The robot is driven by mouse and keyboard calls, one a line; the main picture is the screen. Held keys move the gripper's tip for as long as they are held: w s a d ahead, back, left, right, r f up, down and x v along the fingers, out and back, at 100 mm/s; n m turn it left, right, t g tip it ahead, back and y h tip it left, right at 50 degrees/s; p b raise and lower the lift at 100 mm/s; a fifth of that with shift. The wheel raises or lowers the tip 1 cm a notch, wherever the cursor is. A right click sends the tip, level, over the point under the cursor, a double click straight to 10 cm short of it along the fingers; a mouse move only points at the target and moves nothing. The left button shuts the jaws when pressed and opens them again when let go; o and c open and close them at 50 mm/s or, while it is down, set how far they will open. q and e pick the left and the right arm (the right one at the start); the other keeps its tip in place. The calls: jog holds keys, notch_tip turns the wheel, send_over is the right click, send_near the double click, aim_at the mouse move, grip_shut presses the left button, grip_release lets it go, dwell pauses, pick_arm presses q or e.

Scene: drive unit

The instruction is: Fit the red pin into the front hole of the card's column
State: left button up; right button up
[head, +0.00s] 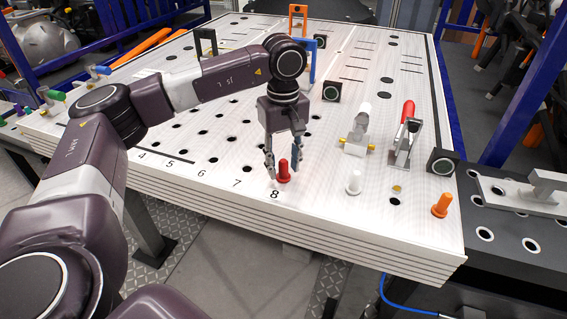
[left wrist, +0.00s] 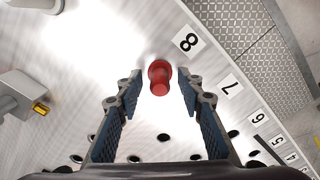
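The red pin (head: 284,172) stands upright on the white perforated board (head: 320,215), just behind the printed 8 near the front edge. Whether its foot sits in a hole is hidden. My left gripper (head: 283,166) points down over it, with its fingers apart on either side. In the left wrist view the red pin (left wrist: 159,78) lies between the open fingertips (left wrist: 158,84), with a gap on each side. Rows of dark holes run behind the numbers 4 to 8. I cannot make out a card. My right gripper is not in view.
A white pin (head: 354,181) and an orange pin (head: 441,205) stand to the right near the front edge. Toggle clamps, one with a red handle (head: 408,112), stand behind them. Orange and blue arches are farther back. A dark fixture plate (head: 510,225) adjoins on the right.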

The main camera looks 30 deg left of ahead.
pick_arm(q)
jog(key=shift+r, duration=0.2)
notch_tip(320, 180, up, 12)
jog(key=shift+f, duration=0.2)
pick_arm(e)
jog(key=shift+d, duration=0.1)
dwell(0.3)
